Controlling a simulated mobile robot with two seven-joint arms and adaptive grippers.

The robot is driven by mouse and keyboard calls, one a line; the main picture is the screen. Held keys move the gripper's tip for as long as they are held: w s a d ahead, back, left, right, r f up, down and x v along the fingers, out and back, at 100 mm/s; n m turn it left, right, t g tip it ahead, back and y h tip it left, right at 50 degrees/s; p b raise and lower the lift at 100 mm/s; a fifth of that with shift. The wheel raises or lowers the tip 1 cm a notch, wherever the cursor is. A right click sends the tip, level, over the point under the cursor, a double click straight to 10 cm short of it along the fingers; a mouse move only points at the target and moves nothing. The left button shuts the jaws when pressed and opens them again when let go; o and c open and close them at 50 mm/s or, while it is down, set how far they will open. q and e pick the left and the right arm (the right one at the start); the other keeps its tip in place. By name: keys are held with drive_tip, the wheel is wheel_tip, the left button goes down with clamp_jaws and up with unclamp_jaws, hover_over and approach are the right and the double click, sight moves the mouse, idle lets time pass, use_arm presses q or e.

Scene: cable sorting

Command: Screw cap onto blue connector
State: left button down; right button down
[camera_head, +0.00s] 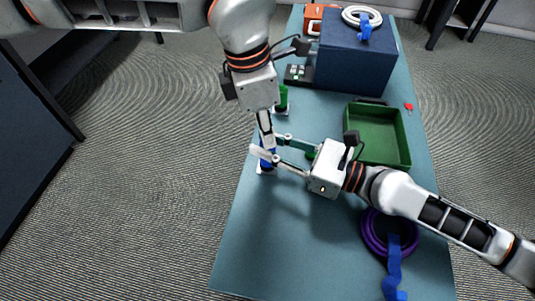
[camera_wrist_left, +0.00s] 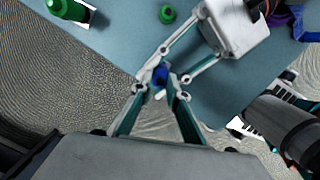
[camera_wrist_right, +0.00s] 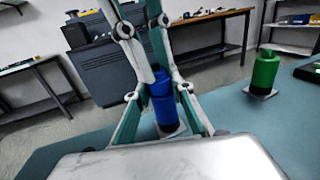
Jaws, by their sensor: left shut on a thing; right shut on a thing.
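The blue connector (camera_wrist_right: 166,114) stands upright on a small white plate at the table's left edge; its blue body also shows in the head view (camera_head: 267,162). My right gripper (camera_head: 262,154) reaches in from the right and is shut on the connector's body. My left gripper (camera_head: 266,143) points down from above and is shut on the blue cap (camera_wrist_right: 160,83), which sits at the top of the connector. In the left wrist view the blue part (camera_wrist_left: 160,75) lies between the left fingertips. The fingers hide much of the cap, and I cannot tell how far it is threaded.
A green connector (camera_wrist_right: 264,72) stands behind on its own white plate. A loose green cap (camera_wrist_left: 167,14) lies on the table (camera_head: 250,250). A green tray (camera_head: 407,150), purple cable coil (camera_head: 368,232) and blue box (camera_head: 355,65) occupy the right and back. The front left is clear.

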use_arm(q)
drive_tip(key=c, duration=2)
unclamp_jaws()
drive_tip(key=shift+o, duration=0.2)
drive_tip(key=shift+r, duration=2.25)
drive_tip(key=shift+o, duration=0.6)
